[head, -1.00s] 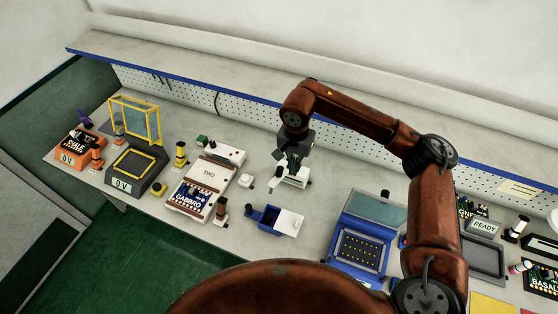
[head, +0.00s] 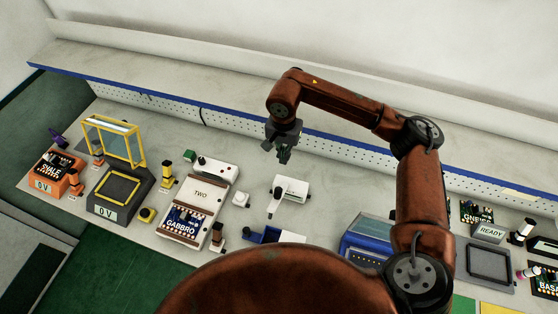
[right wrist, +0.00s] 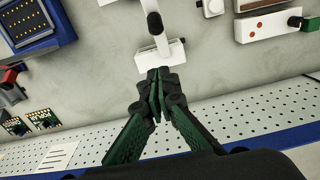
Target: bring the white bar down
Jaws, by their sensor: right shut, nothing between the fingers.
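A small white device (head: 291,190) stands on the bench in the middle of the head view. A white bar (head: 274,207) reaches from it toward the front left. The right wrist view shows the bar (right wrist: 158,40) with a dark round end at its far tip. How high the bar stands is hard to tell. My right gripper (head: 283,157) is shut and empty, above and behind the white device. In the right wrist view its closed fingertips (right wrist: 159,74) overlap the near edge of the device; contact cannot be told. My left gripper is not in view.
The perforated panel (head: 240,125) runs behind.

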